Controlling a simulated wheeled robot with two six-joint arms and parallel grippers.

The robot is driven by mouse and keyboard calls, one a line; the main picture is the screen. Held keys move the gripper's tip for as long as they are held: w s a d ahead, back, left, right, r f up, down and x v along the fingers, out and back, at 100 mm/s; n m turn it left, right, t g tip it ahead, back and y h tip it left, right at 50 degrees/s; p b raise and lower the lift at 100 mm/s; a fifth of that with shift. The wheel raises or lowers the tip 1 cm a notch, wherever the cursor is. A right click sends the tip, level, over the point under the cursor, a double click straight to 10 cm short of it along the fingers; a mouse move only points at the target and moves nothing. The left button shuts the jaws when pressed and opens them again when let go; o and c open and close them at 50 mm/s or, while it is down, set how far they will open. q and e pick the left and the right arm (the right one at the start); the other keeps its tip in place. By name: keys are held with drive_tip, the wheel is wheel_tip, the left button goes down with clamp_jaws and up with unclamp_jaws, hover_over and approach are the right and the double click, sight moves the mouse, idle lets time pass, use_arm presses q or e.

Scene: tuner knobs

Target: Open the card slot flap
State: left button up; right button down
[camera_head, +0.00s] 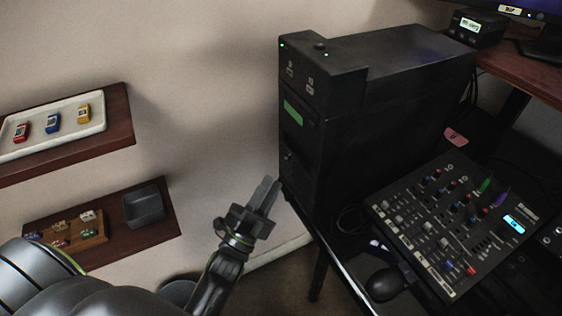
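A black tower case (375,105) stands on the desk, its narrow front face turned to the left. A green strip (292,112) shows on the upper front, and a small dark fitting (288,158) lies lower down. I cannot make out for sure which front part is the card slot flap, or whether it is open. My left gripper (271,181) points up, just left of the tower's lower front and apparently apart from it. Its two fingers are close together with nothing visible between them; the gap is unclear. My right gripper is out of view.
Two wall shelves at left hold a white tray (98,127) of small cars and a grey bin (144,205). The wall between shelves and tower is clear.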

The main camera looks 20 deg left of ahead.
use_arm(q)
drive_tip(key=p+x, duration=0.1)
drive_tip(key=x, duration=0.4)
drive_tip(key=shift+w+d+r, duration=0.1)
drive_tip(key=shift+w+r, duration=0.1)
drive_tip(key=shift+w, duration=0.15)
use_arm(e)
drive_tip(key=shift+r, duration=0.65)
